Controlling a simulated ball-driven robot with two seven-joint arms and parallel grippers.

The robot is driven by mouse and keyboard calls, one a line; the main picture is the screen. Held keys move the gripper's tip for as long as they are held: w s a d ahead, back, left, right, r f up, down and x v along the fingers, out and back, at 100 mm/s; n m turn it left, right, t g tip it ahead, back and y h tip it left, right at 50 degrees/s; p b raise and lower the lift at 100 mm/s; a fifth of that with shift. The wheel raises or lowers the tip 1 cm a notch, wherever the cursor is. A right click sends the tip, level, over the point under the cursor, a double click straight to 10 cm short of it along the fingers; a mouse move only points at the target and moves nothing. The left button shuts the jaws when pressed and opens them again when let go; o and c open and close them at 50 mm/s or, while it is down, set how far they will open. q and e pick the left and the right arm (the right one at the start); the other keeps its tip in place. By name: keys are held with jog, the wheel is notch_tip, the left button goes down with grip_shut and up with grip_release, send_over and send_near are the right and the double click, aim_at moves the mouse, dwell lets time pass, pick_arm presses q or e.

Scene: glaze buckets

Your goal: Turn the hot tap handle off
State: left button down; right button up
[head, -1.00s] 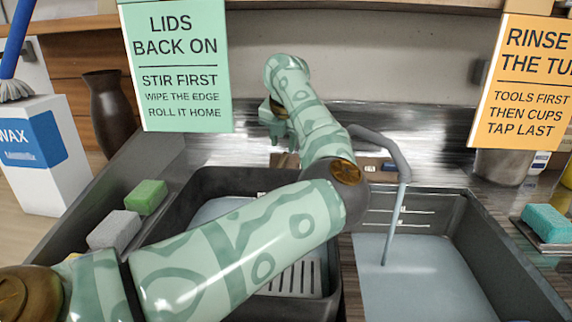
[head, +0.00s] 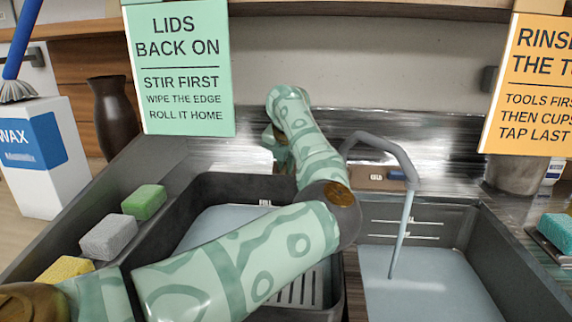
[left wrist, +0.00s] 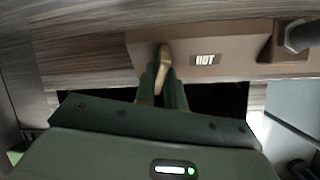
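The hot tap handle (left wrist: 165,56) is a small tan lever beside a "HOT" label (left wrist: 205,60) on a brown panel in the left wrist view. My left gripper (left wrist: 162,78) has its two green fingers close around the lever, one on each side. In the head view my left gripper (head: 274,142) is behind the sink, mostly hidden by its own arm; the hot handle is hidden there. The grey tap (head: 385,142) runs a stream of water (head: 402,230) into the right basin. My right gripper is not in view.
A blue handle (head: 397,175) is right of the hot side. The left basin (head: 225,182) and right basin (head: 470,235) hold water. Sponges, one green (head: 144,201), line the left edge. A green sign (head: 180,70) and an orange sign (head: 530,90) hang above.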

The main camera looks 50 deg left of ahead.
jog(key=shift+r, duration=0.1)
pick_arm(q)
jog(key=shift+r+m+p, duration=0.25)
jog(key=shift+m+p, duration=0.15)
jog(key=shift+p, duration=0.5)
jog(key=m+p, duration=0.3)
jog(key=p, duration=0.2)
jog(key=m+y+p, duration=0.1)
jog(key=m+p, duration=0.3)
jog(key=p, duration=0.1)
jog(key=m+y+p, duration=0.1)
jog(key=m+p, duration=0.3)
jog(key=p, duration=0.2)
jog(key=shift+d+f, duration=0.15)
jog(key=shift+d, duration=0.15)
jog(key=shift+f+m+t+y+p, duration=0.3)
jog(key=shift+m+y+p, duration=0.1)
jog(key=shift+m+p, duration=0.5)
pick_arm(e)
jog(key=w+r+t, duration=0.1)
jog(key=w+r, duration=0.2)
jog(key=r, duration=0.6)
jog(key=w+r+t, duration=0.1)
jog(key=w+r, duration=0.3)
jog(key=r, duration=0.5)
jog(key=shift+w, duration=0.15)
pick_arm(q)
jog(key=c, duration=1.5)
grip_release()
jog(key=shift+o, duration=0.2)
